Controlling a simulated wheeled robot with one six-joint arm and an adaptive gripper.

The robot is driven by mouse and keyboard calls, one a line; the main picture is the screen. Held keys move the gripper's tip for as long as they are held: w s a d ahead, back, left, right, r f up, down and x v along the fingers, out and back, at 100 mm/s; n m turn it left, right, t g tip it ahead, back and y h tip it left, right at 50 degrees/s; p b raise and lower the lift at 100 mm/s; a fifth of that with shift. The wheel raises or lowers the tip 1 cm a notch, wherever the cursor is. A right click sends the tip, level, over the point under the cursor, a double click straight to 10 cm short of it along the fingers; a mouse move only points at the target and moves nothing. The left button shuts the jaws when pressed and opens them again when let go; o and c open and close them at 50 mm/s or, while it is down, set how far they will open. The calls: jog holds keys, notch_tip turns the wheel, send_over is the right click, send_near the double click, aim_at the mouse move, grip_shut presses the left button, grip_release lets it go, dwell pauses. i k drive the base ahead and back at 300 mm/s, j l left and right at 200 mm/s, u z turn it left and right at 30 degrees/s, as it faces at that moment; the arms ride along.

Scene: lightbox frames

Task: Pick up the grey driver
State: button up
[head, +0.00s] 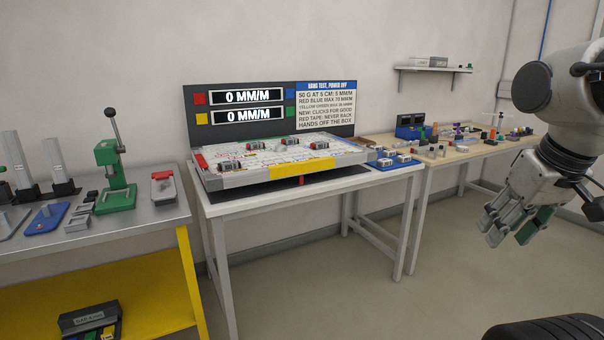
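My gripper (513,224) hangs at the right of the head view, in the air in front of the right bench. Its grey fingers point down and left, and a green piece shows on its right side. I cannot tell whether that piece is a finger part or something held. I cannot make out a grey driver for certain. Small grey blocks lie on the white board (240,176) on the middle table and on a blue tray (384,166) at its right end, apart from my gripper.
A sign panel (215,133) with two "0 MM/M" displays stands behind the board. A green lever press (116,178) stands on the left metal bench (140,216). The wooden bench (462,152) at right holds many small items. Open floor (440,285) lies in front.

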aim_at(258, 145)
jog(key=i+u, duration=0.15)
jog(key=i, duration=0.3)
jog(key=i+l+u, duration=0.15)
jog(key=i, duration=0.3)
